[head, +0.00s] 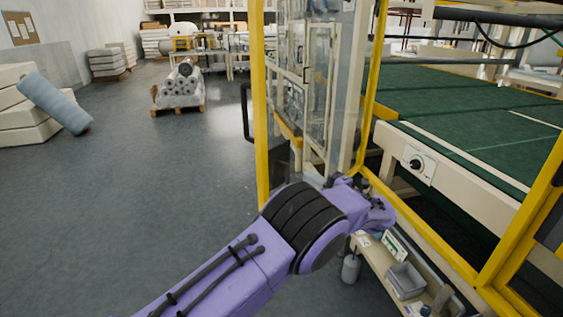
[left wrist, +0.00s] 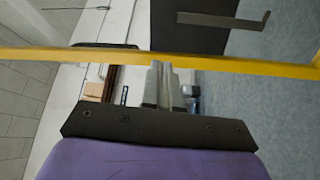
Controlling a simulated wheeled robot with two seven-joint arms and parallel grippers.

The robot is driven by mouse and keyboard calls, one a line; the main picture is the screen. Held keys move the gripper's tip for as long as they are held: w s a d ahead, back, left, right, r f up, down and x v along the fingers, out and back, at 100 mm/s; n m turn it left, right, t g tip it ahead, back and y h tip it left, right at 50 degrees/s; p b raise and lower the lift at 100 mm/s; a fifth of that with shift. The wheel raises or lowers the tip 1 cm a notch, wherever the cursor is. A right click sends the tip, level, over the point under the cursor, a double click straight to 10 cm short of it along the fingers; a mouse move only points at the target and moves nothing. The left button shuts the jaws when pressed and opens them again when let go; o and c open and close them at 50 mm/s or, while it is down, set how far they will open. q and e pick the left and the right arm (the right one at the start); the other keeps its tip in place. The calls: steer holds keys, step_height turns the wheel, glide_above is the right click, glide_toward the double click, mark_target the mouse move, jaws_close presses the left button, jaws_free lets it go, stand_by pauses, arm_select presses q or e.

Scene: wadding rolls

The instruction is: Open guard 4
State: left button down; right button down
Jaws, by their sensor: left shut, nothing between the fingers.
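A yellow-framed guard with a clear panel (head: 261,120) stands right of centre in the head view, with a black handle (head: 246,112) on its left post. It appears swung out from the yellow-framed opening at the right; I cannot read a number on it. My left arm reaches in from below, its purple wrist low in front of the panel, and its fingertips are hidden there. In the left wrist view my left gripper (left wrist: 161,70) is shut and empty, its tips overlapping a yellow bar (left wrist: 90,54). I cannot tell whether they touch. My right gripper is not in view.
A machine with a green bed (head: 460,105) and a knob box (head: 418,165) lies behind the opening. A low shelf with a grey bin (head: 405,280) stands below my wrist. Rolls on a pallet (head: 180,90) stand farther back.

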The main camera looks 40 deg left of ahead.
mark_target(272, 153)
arm_select(q)
steer(key=a+r+p, duration=0.1)
steer(key=a, duration=0.2)
steer(key=w+a+r+n+g+p, duration=0.1)
steer(key=a+p, duration=0.1)
steer(key=a, duration=0.2)
steer(key=a+r+n+p, duration=0.1)
steer(key=a+p, duration=0.1)
steer(key=a, duration=0.2)
steer(key=shift+w+h, duration=0.25)
steer(key=shift+h, duration=0.05)
steer(key=shift+w+a+f, duration=0.1)
steer(key=shift+a, duration=0.4)
steer(key=shift+a, duration=0.15)
